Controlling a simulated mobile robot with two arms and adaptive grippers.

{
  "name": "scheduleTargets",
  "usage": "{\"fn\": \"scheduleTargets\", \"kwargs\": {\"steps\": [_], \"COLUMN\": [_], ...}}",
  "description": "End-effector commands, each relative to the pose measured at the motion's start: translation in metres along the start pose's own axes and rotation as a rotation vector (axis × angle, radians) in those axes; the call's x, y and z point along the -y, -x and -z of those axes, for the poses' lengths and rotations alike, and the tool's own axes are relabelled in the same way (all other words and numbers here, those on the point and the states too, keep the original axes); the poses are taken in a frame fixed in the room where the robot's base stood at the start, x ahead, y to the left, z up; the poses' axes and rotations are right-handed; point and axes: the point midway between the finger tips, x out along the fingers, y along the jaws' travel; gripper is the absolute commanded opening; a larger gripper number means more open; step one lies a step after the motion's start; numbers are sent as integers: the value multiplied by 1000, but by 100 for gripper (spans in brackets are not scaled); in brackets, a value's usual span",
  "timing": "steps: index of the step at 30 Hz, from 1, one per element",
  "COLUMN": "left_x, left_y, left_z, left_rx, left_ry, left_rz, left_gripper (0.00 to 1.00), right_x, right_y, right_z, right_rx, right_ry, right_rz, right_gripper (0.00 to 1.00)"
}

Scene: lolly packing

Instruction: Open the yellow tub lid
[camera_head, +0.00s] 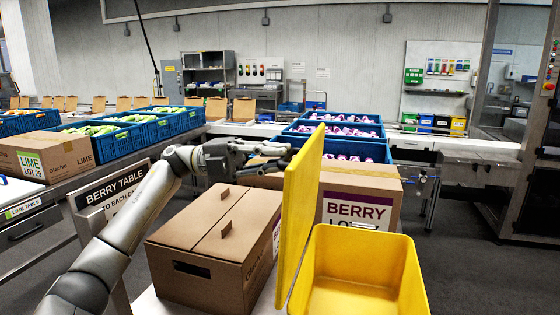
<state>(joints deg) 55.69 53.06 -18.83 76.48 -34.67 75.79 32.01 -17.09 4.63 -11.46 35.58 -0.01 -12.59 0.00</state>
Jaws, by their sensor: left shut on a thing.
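The yellow tub (395,275) stands open at the lower right, and its inside looks empty. Its yellow lid (302,200) is raised nearly upright along the tub's left side. My left gripper (284,156) is at the left face of the lid, near its upper part. It is shut on the lid; the lid and the gripper's own body partly hide the fingertips. My right gripper is not in view.
A closed brown carton (215,245) stands just left of the lid, under my left arm. A berry carton (375,195) stands behind the tub. Blue crates (335,128) with purple-wrapped lollies are further back. A lime carton (45,160) and blue crates of green lollies are at left.

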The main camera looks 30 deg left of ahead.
Motion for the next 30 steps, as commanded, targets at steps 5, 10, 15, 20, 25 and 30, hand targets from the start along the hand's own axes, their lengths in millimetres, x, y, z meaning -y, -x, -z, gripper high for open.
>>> {"fn": "scheduleTargets", "kwargs": {"steps": [5, 10, 15, 20, 25, 30], "left_x": [-1, -1, -1, 0, 6, 30], "left_y": [0, 0, 0, 0, -1, -4], "left_z": [1, 1, 0, 0, 0, 1], "left_rx": [-3, -3, -2, -1, -1, -2], "left_ry": [1, 1, 1, 1, -1, -5], "left_rz": [-2, -3, -3, -2, -1, -1], "left_gripper": [0, 25, 35, 35, 35, 35], "right_x": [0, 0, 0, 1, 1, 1], "right_y": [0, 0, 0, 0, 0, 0], "right_z": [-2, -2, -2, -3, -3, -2], "right_rx": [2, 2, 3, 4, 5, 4], "right_ry": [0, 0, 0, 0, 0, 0], "right_rz": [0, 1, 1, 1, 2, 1], "right_gripper": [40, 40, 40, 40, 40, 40]}}
